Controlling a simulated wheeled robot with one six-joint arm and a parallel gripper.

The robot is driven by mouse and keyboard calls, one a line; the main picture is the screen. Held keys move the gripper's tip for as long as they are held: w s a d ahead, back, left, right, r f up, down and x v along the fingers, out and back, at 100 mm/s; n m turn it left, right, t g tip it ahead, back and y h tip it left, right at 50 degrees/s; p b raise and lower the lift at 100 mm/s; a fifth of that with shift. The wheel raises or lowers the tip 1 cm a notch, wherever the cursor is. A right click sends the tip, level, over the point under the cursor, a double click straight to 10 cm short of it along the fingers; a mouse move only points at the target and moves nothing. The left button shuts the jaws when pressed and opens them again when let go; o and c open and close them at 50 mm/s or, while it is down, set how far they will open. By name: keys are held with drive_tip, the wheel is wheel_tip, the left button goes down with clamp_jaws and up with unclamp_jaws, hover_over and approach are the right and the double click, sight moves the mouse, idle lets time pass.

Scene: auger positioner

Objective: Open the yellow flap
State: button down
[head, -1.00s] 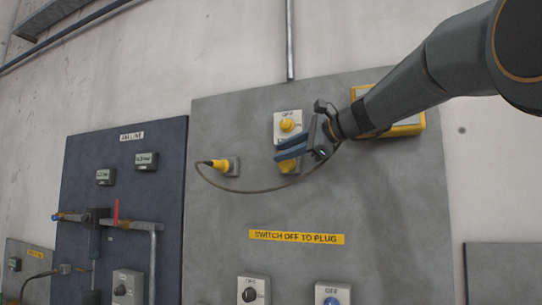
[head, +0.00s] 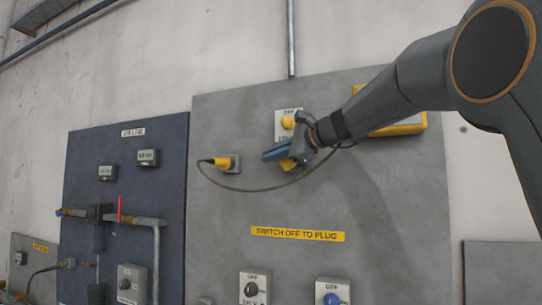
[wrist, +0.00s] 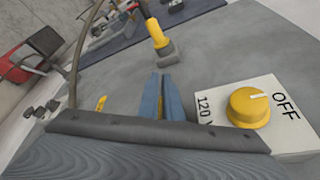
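The yellow flap (head: 287,164) is on the grey panel below a yellow knob (head: 288,122) on a white plate marked OFF. My gripper (head: 272,153) is in front of it and hides most of it. In the wrist view my two blue fingers (wrist: 166,97) are close together, with a narrow gap and a little yellow between them. A small yellow piece (wrist: 101,103) shows left of the fingers, and the knob (wrist: 248,108) with its 120 V plate is to their right. I cannot tell whether the fingers touch or hold the flap.
A yellow plug (head: 221,162) sits in a socket left of my gripper, its cable (head: 240,189) looping below my fingers. A yellow-edged box (head: 403,127) is behind my arm.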

drive_tip(key=shift+s+f+n+b, duration=0.1)
drive_tip(key=shift+f+n+b, duration=0.15)
drive_tip(key=shift+b, duration=0.8)
drive_tip(key=n+t+b, duration=0.1)
drive_tip(key=n+b, duration=0.1)
drive_tip(key=b, duration=0.6)
drive_tip(key=s+f+n+t+y+b, duration=0.1)
drive_tip(key=n+b, duration=0.2)
drive_tip(key=b, duration=0.5)
drive_tip(key=s+a+f+n+t+y+b, duration=0.1)
drive_tip(key=n+b, duration=0.1)
drive_tip(key=b, duration=0.6)
drive_tip(key=shift+s+n+b, duration=0.25)
drive_tip(key=shift+n+b, duration=0.1)
drive_tip(key=shift+b, duration=0.05)
drive_tip(key=shift+s+r+n+b, duration=0.1)
drive_tip(key=shift+n+b, duration=0.3)
drive_tip(key=shift+b, duration=0.35)
drive_tip(key=c, duration=1.9)
unclamp_jaws()
drive_tip(key=shift+c, duration=0.2)
drive_tip(key=shift+s, duration=0.1)
